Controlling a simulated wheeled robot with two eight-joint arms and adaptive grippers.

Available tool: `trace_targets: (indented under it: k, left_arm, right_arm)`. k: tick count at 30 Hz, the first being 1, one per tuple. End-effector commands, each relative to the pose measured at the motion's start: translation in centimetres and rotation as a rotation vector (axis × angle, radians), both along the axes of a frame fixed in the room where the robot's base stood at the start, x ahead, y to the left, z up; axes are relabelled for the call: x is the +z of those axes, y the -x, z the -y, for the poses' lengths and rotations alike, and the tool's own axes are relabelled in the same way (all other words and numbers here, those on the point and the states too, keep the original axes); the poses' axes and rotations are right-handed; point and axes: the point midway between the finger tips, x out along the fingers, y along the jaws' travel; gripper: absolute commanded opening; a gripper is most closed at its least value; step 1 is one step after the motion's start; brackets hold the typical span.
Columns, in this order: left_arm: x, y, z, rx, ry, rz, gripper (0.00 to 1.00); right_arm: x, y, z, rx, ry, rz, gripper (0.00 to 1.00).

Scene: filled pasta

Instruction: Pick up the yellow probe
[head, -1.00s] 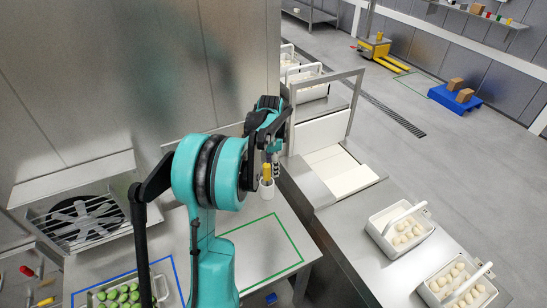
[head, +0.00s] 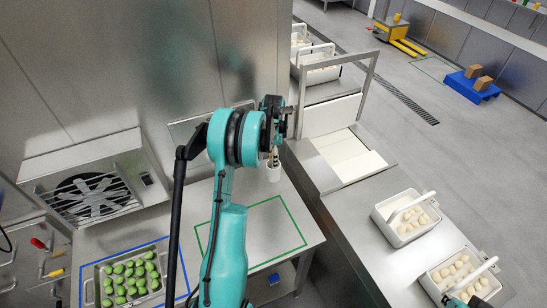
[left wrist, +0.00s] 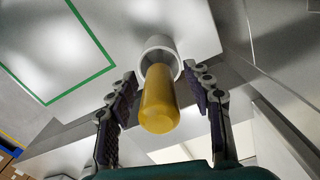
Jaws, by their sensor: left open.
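The yellow probe (left wrist: 158,100) stands in a white cup (left wrist: 160,49), its rounded end towards the camera in the left wrist view. My left gripper (left wrist: 160,76) is open, with one finger on each side of the probe; a gap shows on both sides. In the head view the white cup (head: 273,174) stands on the steel table, and my left gripper (head: 273,150) is above it, mostly hiding the probe. A small part of my right gripper (head: 456,300) shows at the bottom right edge, by a tray; its fingers are unclear.
A green outline (head: 215,252) marks bare table in front of the cup. A tray of green pieces (head: 88,291) lies inside a blue outline at left. White trays (head: 381,222) of pale pasta stand on the right counter. A metal frame (head: 367,78) rises behind.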

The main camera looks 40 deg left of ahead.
Motion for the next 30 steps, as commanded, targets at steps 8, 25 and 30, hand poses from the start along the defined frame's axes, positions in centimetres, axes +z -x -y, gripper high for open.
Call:
trace_targets:
  k: [8,25,30]
  left_arm:
    - [-0.1,0.0,0.0,0.0,0.0,0.0,0.32]
    - [1.3,0.0,0.0,0.0,0.0,0.0,0.0]
    - [4.9,0.0,0.0,0.0,0.0,0.0,0.0]
  right_arm:
    - [0.0,0.0,0.0,0.0,0.0,0.0,0.0]
    - [0.3,0.0,0.0,0.0,0.0,0.0,0.0]
    - [0.8,0.0,0.0,0.0,0.0,0.0,0.0]
